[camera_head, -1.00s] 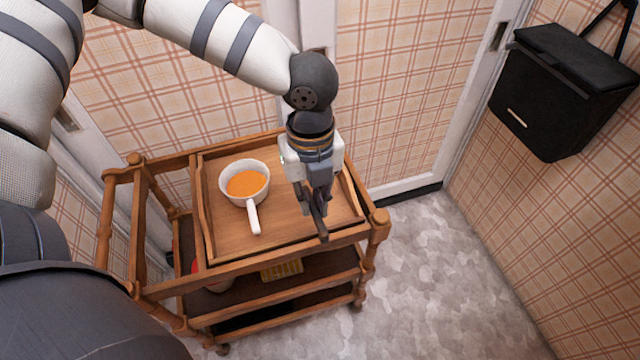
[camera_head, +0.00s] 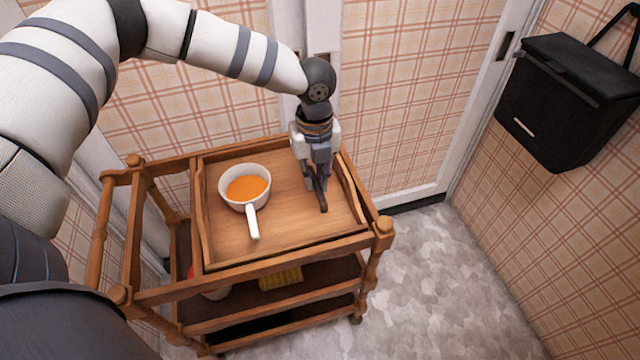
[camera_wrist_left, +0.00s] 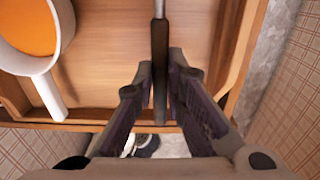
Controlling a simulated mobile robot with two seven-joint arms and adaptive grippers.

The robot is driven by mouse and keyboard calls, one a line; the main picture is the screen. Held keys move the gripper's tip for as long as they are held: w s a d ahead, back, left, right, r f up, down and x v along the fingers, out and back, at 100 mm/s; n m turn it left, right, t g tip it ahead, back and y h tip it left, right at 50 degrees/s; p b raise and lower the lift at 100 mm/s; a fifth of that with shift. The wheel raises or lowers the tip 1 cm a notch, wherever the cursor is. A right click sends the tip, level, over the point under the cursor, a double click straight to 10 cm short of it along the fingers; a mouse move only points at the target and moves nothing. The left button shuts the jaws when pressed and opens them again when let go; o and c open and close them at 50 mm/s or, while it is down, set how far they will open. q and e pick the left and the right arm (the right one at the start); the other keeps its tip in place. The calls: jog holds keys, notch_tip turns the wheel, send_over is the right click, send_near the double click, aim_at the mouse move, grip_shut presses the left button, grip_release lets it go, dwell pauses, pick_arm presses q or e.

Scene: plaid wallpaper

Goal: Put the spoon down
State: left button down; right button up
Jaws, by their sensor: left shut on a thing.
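My left gripper (camera_head: 315,182) is over the right part of the wooden tray (camera_head: 290,234) on top of the cart. It is shut on the spoon (camera_head: 323,206), of which a thin dark length shows below the fingers. In the left wrist view the spoon (camera_wrist_left: 160,30) runs straight up between the two fingertips (camera_wrist_left: 160,75), with a lighter grey part at the top edge. The spoon's far end is out of that view. Whether the spoon touches the tray I cannot tell. My right gripper is not in view.
A white handled cup (camera_head: 244,187) with orange liquid stands on the tray, left of my gripper. The tray has raised wooden sides. A yellow item (camera_head: 281,277) lies on the cart's lower shelf. A black bag (camera_head: 575,100) hangs at the right wall.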

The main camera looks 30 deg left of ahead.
aim_at(315, 175)
pick_arm(q)
jog(key=shift+w+a+r, duration=0.2)
jog(key=shift+w+r, duration=0.2)
jog(key=shift+w, duration=0.15)
jog(key=f, duration=0.2)
jog(key=f+b, duration=0.1)
jog(key=shift+w+a+f, duration=0.15)
jog(key=shift+a+f, duration=0.15)
jog(key=shift+f, duration=0.65)
jog(key=c, duration=1.6)
grip_release()
jog(key=shift+f, duration=0.1)
jog(key=shift+c, duration=0.2)
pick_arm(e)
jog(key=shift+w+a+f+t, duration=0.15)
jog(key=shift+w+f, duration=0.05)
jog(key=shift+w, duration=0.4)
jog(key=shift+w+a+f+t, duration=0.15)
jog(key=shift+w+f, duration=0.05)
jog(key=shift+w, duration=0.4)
